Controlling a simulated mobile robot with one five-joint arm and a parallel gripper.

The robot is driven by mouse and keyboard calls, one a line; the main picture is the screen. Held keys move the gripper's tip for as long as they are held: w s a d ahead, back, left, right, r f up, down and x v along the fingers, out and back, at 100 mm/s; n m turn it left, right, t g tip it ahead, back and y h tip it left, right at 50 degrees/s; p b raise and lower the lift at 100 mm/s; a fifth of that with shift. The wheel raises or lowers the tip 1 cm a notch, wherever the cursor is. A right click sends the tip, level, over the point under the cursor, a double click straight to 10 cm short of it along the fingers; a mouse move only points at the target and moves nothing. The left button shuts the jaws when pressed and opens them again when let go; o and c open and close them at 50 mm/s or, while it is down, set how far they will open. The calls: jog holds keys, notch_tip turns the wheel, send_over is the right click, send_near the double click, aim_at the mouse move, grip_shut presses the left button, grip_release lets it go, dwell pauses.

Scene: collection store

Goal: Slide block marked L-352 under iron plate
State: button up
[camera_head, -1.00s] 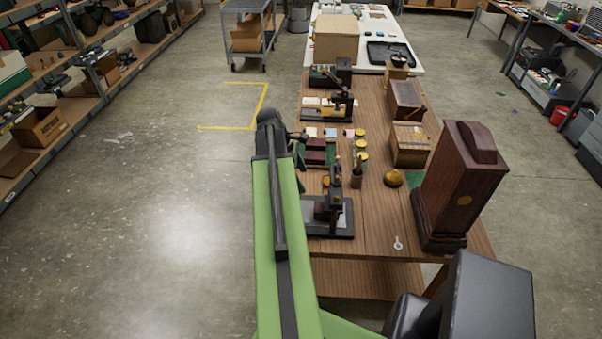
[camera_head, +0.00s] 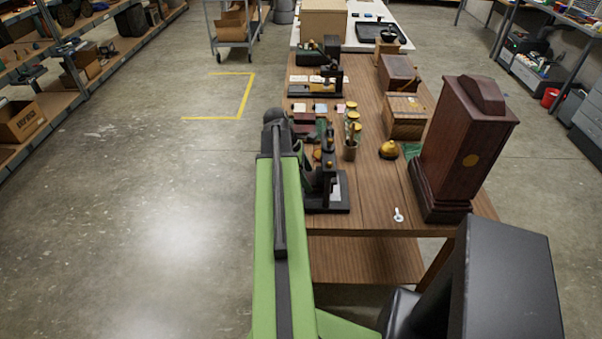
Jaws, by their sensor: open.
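A small hand press (camera_head: 327,170) stands at the near left end of the wooden table. It has a dark upright post and a black base with a pale sheet on it. My green arm covers its left side, so I cannot make out its iron plate or what lies under it. A dark red block (camera_head: 303,118) lies farther back, left of the yellow-lidded pots. No label can be read, so I cannot tell which block is L-352. My arm reaches forward along the table's left edge. My gripper is hidden behind it.
A tall dark wooden case (camera_head: 463,150) stands at the table's right edge. A brass dome (camera_head: 389,150), a cup (camera_head: 350,151) and a white tag (camera_head: 398,215) are on the table (camera_head: 370,205). A second press (camera_head: 332,75) stands at the back. The floor to the left is clear.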

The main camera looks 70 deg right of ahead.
jog(key=shift+b+x, duration=0.65)
jog(key=shift+x, duration=0.6)
jog(key=shift+r, duration=0.1)
jog(key=c, duration=1.6)
